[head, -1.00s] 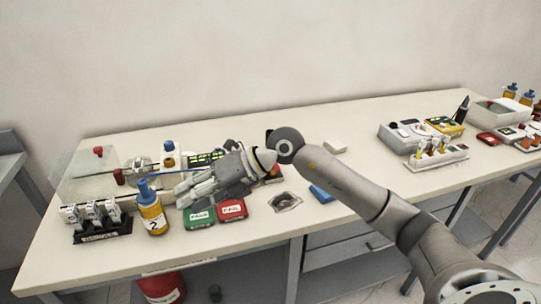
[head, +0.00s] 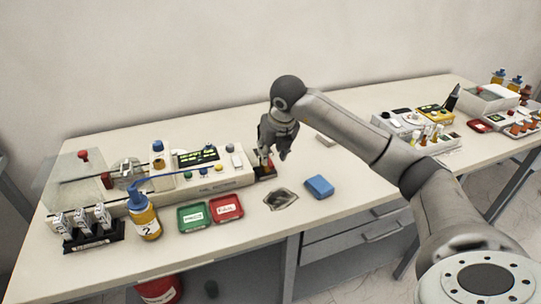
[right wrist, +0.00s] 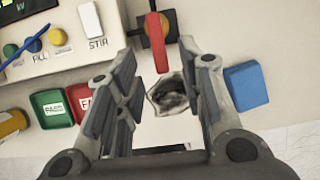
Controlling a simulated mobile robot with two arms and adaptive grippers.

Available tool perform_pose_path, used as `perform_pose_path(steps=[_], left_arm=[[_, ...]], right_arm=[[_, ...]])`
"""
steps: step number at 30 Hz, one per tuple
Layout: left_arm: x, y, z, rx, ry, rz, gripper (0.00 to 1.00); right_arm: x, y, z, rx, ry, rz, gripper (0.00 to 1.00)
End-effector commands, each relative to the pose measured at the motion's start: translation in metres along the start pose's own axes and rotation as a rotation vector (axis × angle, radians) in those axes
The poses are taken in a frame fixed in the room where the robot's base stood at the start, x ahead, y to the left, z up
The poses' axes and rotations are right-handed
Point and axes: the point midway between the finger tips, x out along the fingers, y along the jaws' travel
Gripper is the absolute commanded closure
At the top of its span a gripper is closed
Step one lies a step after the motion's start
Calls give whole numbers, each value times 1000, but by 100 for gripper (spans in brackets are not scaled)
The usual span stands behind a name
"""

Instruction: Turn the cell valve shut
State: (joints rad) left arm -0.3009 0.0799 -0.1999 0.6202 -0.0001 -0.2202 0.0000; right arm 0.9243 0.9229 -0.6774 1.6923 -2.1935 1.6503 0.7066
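A valve with a red lever handle (right wrist: 158,42) sits on a dark block with a brass-coloured body, at the right end of the white test console (head: 222,184). The block (head: 265,172) shows partly in the head view, just below my right gripper (head: 274,154). In the right wrist view the lever points toward the gripper's palm, and its end appears between the spread fingertips (right wrist: 158,58). My right gripper is open and empty, pointing down; I cannot tell whether it touches the lever. My left gripper is out of view.
Green (head: 193,217) and red (head: 226,208) trays, a grey crumpled-looking patch (head: 281,199) and a blue block (head: 319,187) lie in front of the console. A bottle marked 2 (head: 146,218) stands left. Another instrument (head: 410,128) is further right. The table between is mostly clear.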

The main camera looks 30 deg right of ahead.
Motion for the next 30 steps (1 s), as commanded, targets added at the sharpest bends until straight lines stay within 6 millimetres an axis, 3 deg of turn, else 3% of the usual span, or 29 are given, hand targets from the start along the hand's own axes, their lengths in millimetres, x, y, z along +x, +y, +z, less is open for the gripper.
perform_pose_path(steps=[7, 18, 27, 30], left_arm=[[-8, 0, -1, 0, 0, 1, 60], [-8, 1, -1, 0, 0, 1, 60], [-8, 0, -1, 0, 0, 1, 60], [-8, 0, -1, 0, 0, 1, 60]], right_arm=[[32, 0, 0, -1, 1, 1, 64], [39, 0, 0, -1, -1, 1, 64], [38, 0, 0, -1, -1, 1, 100], [38, 0, 0, -1, -1, 1, 100]])
